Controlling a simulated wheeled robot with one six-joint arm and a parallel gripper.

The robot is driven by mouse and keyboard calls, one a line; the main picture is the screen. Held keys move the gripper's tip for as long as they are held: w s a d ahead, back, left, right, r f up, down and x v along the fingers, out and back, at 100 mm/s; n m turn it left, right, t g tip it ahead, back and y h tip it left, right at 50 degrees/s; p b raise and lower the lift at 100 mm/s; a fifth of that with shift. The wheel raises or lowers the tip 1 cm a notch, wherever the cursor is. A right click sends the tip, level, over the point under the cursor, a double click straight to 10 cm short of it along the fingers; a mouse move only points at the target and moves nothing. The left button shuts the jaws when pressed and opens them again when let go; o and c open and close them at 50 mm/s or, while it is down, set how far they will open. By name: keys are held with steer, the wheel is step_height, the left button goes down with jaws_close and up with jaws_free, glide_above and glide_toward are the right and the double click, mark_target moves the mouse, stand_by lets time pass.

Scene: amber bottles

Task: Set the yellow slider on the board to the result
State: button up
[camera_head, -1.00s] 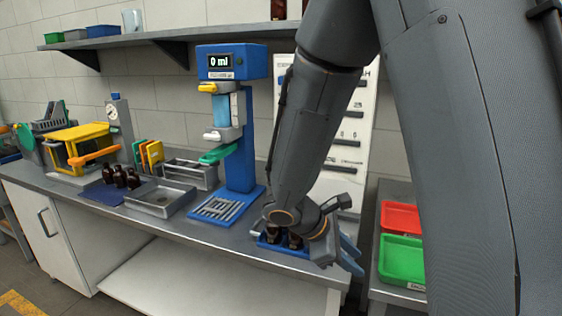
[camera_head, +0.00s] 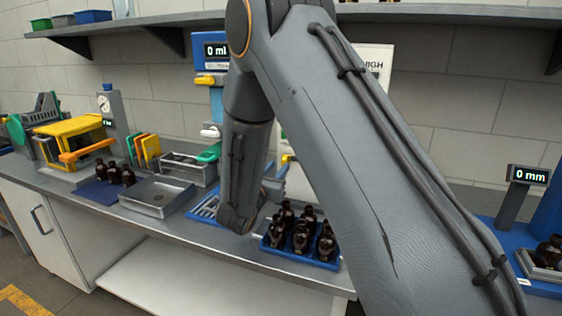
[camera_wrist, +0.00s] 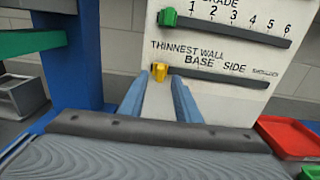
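The yellow slider (camera_wrist: 160,72) sits at the left end of a dark slot on the white board (camera_wrist: 215,105), below the words THINNEST WALL and left of the labels BASE, SIDE and a small third word. The board is mostly hidden behind my arm in the head view, where a corner reading HIGH (camera_head: 376,66) shows. My gripper (camera_wrist: 158,88) faces the board with its two blue fingers apart, one on each side below the slider. Nothing is seen between the fingers. Contact with the slider cannot be told. My gripper is hidden in the head view.
A green slider (camera_wrist: 168,17) sits in the slot above, left of its numbers. A red tray (camera_wrist: 288,136) lies at the right. Several dark bottles stand in a blue tray (camera_head: 302,260). A gauge display (camera_head: 528,175) reads 0 mm; another display (camera_head: 216,51) reads 0 ml.

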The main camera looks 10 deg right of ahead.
mark_target(283, 162)
steer(key=shift+p+x, duration=0.6)
steer(key=shift+x, duration=1.5)
steer(key=shift+c, duration=0.5)
jaws_close()
